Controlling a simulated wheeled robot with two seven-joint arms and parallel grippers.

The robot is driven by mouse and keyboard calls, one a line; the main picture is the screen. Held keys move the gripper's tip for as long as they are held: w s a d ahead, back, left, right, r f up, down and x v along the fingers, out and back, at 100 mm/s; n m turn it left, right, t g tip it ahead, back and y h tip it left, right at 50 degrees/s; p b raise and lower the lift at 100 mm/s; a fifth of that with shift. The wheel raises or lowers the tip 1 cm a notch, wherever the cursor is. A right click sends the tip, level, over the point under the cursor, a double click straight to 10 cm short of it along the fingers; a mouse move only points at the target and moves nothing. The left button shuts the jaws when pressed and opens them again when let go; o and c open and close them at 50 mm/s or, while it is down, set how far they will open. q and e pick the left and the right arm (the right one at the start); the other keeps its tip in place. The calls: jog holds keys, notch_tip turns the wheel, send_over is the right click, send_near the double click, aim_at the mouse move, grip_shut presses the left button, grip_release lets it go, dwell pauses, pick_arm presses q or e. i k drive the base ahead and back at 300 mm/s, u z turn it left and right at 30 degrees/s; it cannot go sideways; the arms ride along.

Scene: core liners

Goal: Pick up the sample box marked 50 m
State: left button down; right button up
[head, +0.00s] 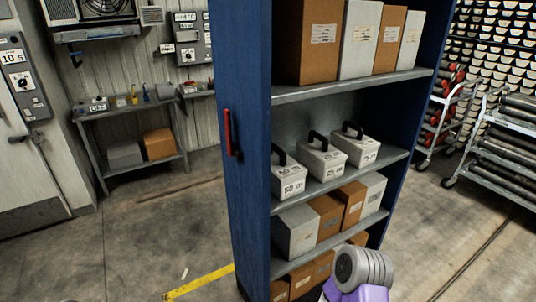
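The sample box marked 50 m (289,181) is white with a black handle. It stands upright on the middle shelf of a blue cabinet, at the left end, partly hidden behind the cabinet's side panel. Two similar white boxes with black handles stand to its right, a middle box (322,163) and a right box (356,150); their front markings are too small to read surely. Part of my arm, grey and purple, shows at the bottom edge, below and right of the boxes. Neither of my grippers is in view.
The blue cabinet (242,120) has a red handle (229,131) on its side. Brown and white cartons fill the shelves above and below. Wheeled racks (505,135) stand at right. A bench (130,113) stands at the back left. The floor left of the cabinet is mostly clear.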

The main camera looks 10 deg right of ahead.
aim_at(287, 175)
jog(key=i, duration=0.2)
jog(key=u, duration=3.4)
jog(key=k, duration=1.8)
jog(key=z, duration=0.45)
